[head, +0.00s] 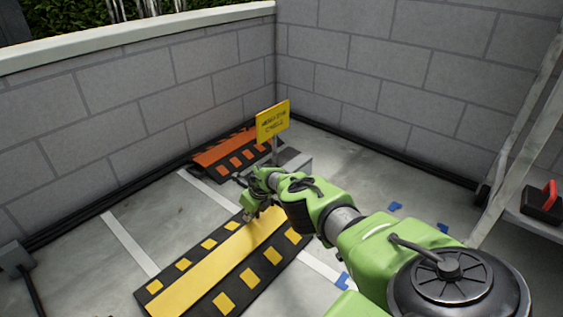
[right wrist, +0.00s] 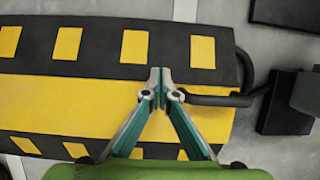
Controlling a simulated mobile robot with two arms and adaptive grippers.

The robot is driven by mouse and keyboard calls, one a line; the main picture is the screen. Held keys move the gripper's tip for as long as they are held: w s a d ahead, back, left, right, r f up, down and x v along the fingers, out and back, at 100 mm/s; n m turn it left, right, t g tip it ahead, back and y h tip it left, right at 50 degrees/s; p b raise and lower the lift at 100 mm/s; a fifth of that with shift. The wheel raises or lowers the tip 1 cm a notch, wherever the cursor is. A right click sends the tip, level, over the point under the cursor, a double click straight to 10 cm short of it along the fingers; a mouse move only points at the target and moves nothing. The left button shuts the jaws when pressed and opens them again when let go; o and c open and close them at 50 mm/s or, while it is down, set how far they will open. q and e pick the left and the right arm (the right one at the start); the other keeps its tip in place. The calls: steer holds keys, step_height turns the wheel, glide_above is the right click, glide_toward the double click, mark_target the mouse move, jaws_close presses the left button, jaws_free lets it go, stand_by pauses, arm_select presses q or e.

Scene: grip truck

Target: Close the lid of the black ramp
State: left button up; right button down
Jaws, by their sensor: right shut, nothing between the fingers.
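The black ramp (head: 223,303) with yellow patches lies on the floor in the lower middle of the head view. Its long yellow lid (head: 215,265) lies along the middle, and looks flat and level between the black sides. The right wrist view shows the ramp (right wrist: 88,47) and the yellow lid (right wrist: 70,103) from above. My right gripper (head: 248,212) is at the far end of the ramp. In the right wrist view its fingertips (right wrist: 160,75) are together and empty, over the lid's edge by the black side. I cannot tell whether they touch. My left gripper is not in view.
An orange and black ramp (head: 222,152) lies by the back wall, near a yellow sign (head: 272,121) on a post. A dark cable (right wrist: 215,99) runs from the ramp's end. A ladder-like frame (head: 520,130) stands at right. Block walls close off the back.

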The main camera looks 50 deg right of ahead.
steer(key=shift+r, duration=0.1)
steer(key=shift+s+d+r, duration=0.1)
steer(key=shift+d+r, duration=0.05)
steer(key=shift+r, duration=0.6)
steer(key=shift+s+r, duration=0.3)
steer(key=shift+s, duration=0.1)
steer(key=v, duration=0.9)
steer(key=shift+r, duration=0.35)
